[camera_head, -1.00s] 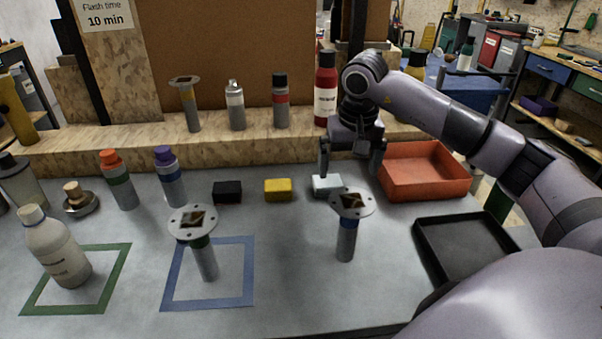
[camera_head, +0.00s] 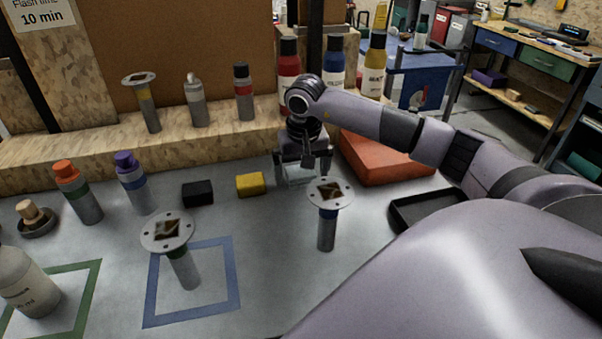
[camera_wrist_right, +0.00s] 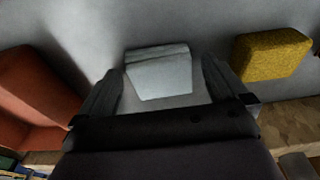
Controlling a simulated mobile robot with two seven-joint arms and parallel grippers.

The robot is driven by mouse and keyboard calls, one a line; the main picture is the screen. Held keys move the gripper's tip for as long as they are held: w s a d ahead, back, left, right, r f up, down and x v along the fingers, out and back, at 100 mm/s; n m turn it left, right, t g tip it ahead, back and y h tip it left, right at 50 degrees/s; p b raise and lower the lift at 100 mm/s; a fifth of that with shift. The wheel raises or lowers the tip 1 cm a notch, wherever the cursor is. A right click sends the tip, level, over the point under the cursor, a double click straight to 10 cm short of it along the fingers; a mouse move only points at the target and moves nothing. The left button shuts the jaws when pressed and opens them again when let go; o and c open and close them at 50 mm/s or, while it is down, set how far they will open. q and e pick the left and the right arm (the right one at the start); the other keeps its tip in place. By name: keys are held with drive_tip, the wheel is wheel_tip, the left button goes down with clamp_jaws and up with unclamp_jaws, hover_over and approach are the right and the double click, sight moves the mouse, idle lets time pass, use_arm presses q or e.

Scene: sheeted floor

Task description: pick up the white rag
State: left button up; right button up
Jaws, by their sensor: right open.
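The white rag (camera_head: 298,174) is a small pale folded block on the grey table, partly hidden behind my right gripper in the head view. In the right wrist view the rag (camera_wrist_right: 160,72) lies between the two fingers, with a gap on each side. My right gripper (camera_head: 304,170) points down over the rag and is open. It also shows in the right wrist view (camera_wrist_right: 162,85). I cannot tell how far the fingertips are above the table. My left gripper is not in view.
A yellow block (camera_head: 250,184) and a black block (camera_head: 197,193) lie left of the rag. A disc-topped cylinder (camera_head: 327,230) stands in front of the rag.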

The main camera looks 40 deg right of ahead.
sight(301, 171)
drive_tip(key=c, duration=1)
drive_tip(key=shift+r, duration=0.15)
drive_tip(key=shift+r+p, duration=0.8)
drive_tip(key=shift+r, duration=9.1)
